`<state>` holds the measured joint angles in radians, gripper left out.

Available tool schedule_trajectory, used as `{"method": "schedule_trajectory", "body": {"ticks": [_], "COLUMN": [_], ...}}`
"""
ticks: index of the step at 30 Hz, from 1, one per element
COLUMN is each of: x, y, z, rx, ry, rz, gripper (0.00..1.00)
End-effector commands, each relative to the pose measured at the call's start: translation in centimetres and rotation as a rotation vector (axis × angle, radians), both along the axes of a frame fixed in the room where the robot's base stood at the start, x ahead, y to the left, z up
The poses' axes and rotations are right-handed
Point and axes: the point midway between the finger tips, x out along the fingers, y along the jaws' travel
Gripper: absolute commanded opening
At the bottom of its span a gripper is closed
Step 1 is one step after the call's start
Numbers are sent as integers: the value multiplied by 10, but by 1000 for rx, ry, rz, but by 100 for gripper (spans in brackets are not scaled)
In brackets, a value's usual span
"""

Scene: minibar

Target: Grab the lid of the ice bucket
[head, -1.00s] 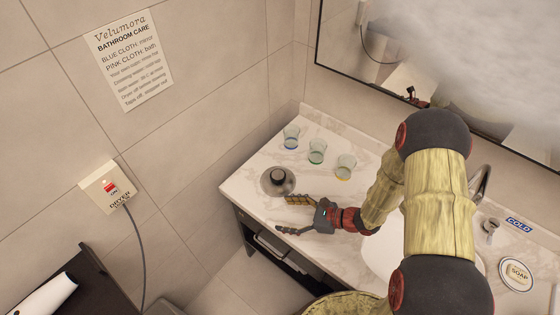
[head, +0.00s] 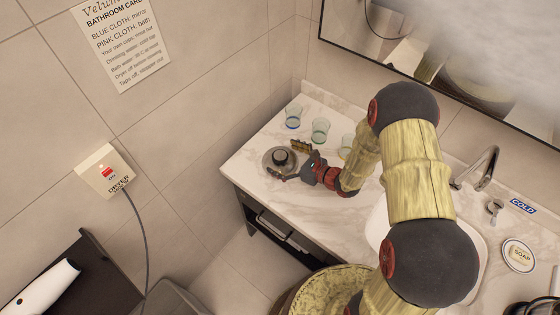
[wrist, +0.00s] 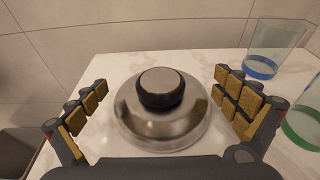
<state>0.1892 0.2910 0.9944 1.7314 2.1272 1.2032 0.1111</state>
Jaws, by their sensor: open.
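The ice bucket lid (head: 270,161) is a round, shiny metal dome with a black knob (head: 280,157) on top, near the left end of the marble counter. In the wrist view the lid (wrist: 135,128) sits in the middle with its knob (wrist: 161,88) upright. My gripper (head: 289,161) is open at the lid, its fingers spread to either side of it. In the wrist view my gripper (wrist: 162,106) has one padded finger on each side, with gaps to the knob. The bucket's body under the lid cannot be made out.
Several glasses stand behind the lid, such as one with a blue base (head: 293,116) and another (head: 320,130). In the wrist view a glass (wrist: 270,50) stands close to my right finger. A sink (head: 378,222), tap (head: 478,168) and soap dish (head: 519,254) lie to the right.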

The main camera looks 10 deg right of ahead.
Motion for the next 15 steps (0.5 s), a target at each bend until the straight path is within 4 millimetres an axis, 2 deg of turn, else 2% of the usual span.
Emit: {"method": "schedule_trajectory", "body": {"ticks": [3,10,15], "x": [5,7,6], "y": [6,6,6], "z": [-3,-3,-2], "rx": [0,0,0], "ry": [0,0,0], "rz": [1,0,0], "gripper": [99,99,90]}}
